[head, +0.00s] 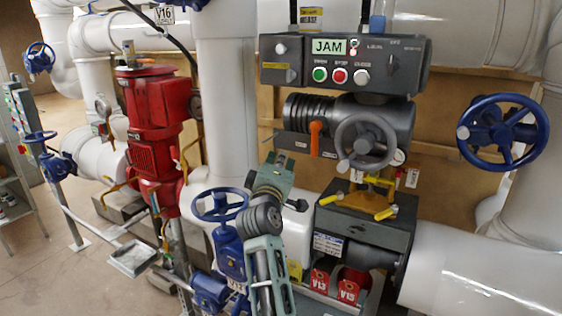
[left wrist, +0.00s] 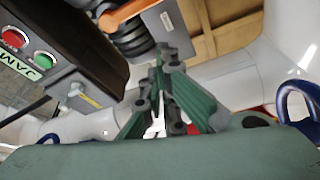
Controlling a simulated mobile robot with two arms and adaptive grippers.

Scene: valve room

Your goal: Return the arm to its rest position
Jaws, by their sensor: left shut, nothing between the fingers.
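My left arm (head: 268,278) reaches up from the bottom of the head view. Its green left gripper (head: 271,160) points up in front of the white pipe, left of the grey valve actuator (head: 350,128). In the left wrist view the gripper's fingers (left wrist: 165,58) come together at the tips, with nothing between them. The gripper is shut, empty and apart from the actuator's grey handwheel (head: 366,141). My right gripper is not in view.
A control box (head: 345,62) reading JAM, with three buttons, sits above the actuator. Below are yellow handles (head: 385,212) and red V13 tags (head: 348,291). A red pump (head: 150,130) and blue handwheel (head: 220,204) stand left; another blue handwheel (head: 503,132) is right. Open floor lies far left.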

